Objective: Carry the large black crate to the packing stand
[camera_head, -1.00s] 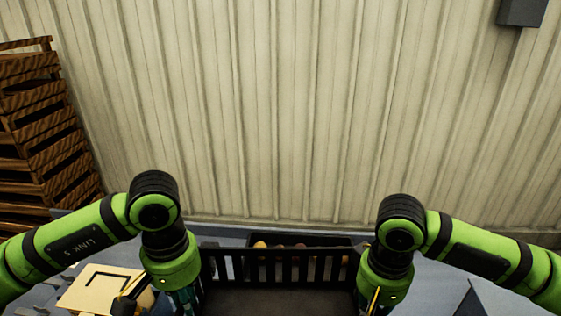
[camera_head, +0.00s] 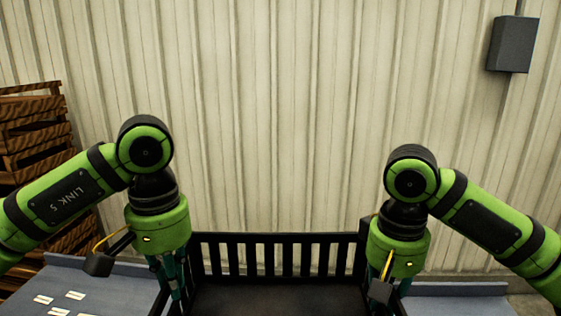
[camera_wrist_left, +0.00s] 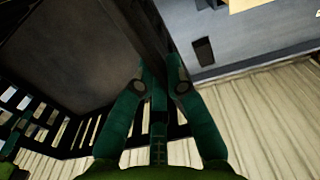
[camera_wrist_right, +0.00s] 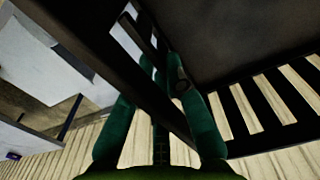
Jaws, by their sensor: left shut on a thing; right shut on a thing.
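The large black crate (camera_head: 280,238) is at the bottom middle of the head view, with slatted walls and a bare dark floor where visible. Its near part is cut off by the frame. My left gripper (camera_head: 172,282) is shut on its left wall, and my right gripper (camera_head: 384,285) is shut on its right wall. In the left wrist view the left fingers (camera_wrist_left: 163,85) straddle the crate wall. In the right wrist view the right fingers (camera_wrist_right: 158,85) straddle the opposite wall. I cannot tell which surface is the packing stand.
A blue-grey surface (camera_head: 110,278) with several small white labels lies left of the crate. Another blue-grey surface (camera_head: 455,303) shows at right. Stacked wooden crates (camera_head: 35,130) stand at left. A ribbed wall (camera_head: 280,120) closes the back, with a grey box (camera_head: 511,44) on it.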

